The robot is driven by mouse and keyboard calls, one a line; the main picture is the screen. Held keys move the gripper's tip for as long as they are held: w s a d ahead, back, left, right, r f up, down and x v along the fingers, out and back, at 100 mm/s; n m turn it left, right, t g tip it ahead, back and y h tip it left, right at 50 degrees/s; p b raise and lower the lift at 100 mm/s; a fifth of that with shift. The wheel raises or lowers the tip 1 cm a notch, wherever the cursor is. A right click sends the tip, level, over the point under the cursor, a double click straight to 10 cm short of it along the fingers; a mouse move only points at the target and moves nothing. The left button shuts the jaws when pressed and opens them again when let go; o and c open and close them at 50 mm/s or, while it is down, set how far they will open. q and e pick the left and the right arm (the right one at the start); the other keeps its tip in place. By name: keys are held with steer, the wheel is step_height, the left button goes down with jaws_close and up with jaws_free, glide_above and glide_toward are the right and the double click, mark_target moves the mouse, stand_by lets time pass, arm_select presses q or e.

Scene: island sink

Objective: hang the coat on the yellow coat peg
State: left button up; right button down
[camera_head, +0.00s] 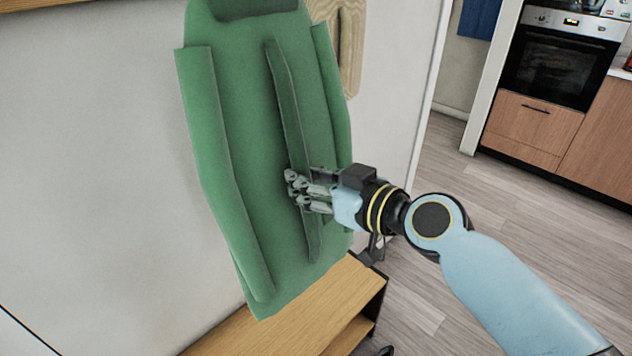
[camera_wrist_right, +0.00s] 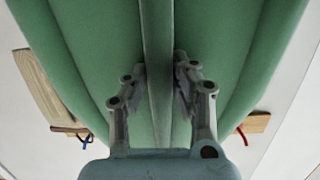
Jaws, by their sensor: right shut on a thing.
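The green coat (camera_head: 235,150) hangs upright, slightly tilted, in front of the white wall in the head view. It fills most of the right wrist view (camera_wrist_right: 85,60). My right gripper (camera_head: 296,190) is shut on the raised strip down the coat's front; in the right wrist view its two fingers (camera_wrist_right: 158,85) press on that strip from both sides. The coat's top reaches the upper picture edge. No yellow peg shows; whether it is behind the coat or out of frame I cannot tell. My left gripper is not in view.
A wooden bench (camera_head: 305,310) stands below the coat. A white door frame (camera_head: 437,85) is to the right, with open floor (camera_head: 450,215) and an oven (camera_head: 560,60) beyond.

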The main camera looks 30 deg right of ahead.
mark_target(285, 168)
steer(key=shift+w+a, duration=0.2)
steer(key=shift+w, duration=0.3)
steer(key=shift+w+a, duration=0.1)
steer(key=shift+w, duration=0.45)
steer(key=shift+x, duration=1.65)
steer(key=shift+w+a+r, duration=0.1)
steer(key=shift+w+a, duration=0.05)
steer(key=shift+w, duration=0.1)
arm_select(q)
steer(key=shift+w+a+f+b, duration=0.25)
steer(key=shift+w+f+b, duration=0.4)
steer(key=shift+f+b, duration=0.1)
arm_select(e)
steer(key=shift+w+a+f, duration=0.2)
steer(key=shift+w+f, duration=0.2)
steer(key=shift+w, duration=0.1)
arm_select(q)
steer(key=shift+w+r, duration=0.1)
